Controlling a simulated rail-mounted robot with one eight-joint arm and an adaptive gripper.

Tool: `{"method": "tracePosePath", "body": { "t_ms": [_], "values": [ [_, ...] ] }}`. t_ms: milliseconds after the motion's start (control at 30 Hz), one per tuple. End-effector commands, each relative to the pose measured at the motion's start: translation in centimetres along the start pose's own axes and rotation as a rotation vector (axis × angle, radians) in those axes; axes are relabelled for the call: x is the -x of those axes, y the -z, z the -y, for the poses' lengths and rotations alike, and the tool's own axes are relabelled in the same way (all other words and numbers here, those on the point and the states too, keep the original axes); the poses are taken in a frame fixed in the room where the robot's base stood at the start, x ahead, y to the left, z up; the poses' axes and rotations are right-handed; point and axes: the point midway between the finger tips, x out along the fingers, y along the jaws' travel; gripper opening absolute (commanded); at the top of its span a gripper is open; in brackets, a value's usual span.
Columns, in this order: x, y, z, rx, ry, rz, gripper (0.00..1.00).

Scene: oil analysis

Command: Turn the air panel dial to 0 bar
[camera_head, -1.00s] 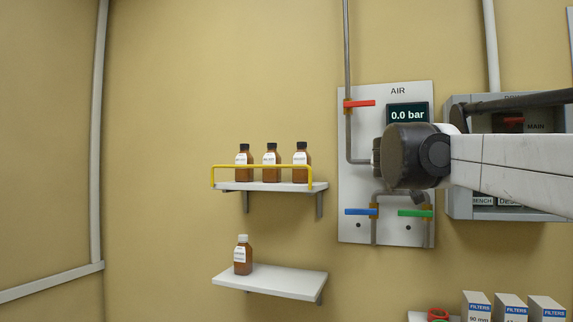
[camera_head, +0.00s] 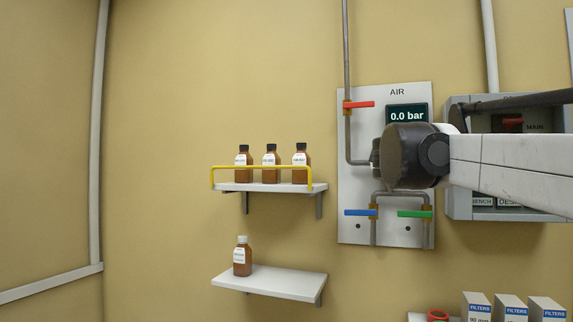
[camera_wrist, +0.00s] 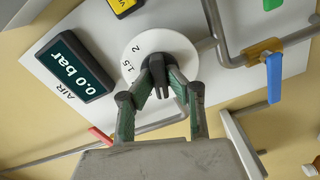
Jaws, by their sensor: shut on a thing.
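The air panel (camera_head: 385,232) hangs on the wall, and its display (camera_head: 407,115) reads 0.0 bar. The dial is hidden behind my arm in the head view. In the wrist view the white dial (camera_wrist: 150,45) shows the marks 1.5 and 2, with a dark knob (camera_wrist: 165,72) at its middle. My gripper (camera_wrist: 162,92) is at the dial, its green-padded fingers on either side of the knob and shut on it. The display also shows in the wrist view (camera_wrist: 68,68), reading 0.0 bar.
Red (camera_head: 359,104), blue (camera_head: 360,212) and green (camera_head: 414,214) valve handles sit on pipes around the panel. A grey box (camera_head: 515,210) stands right of it. Left are an upper shelf (camera_head: 270,187) with three brown bottles and a lower shelf (camera_head: 285,284) with one.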

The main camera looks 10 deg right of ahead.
Motion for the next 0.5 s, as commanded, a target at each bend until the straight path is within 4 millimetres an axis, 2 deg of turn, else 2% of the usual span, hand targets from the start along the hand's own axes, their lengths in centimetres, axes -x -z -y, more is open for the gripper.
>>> {"method": "tracePosePath", "body": {
  "t_ms": [300, 333, 433, 500],
  "values": [
    [0.0, 0.02, -0.02, 0.001, 0.0, 0.0, 0.0],
    [0.0, 0.02, -0.02, 0.001, 0.0, 0.0, 0.16],
    [0.0, 0.02, -0.01, 0.0, 0.0, 0.0, 0.29],
    [0.0, 0.01, -0.01, 0.0, 0.0, 0.0, 0.32]
  ]
}}
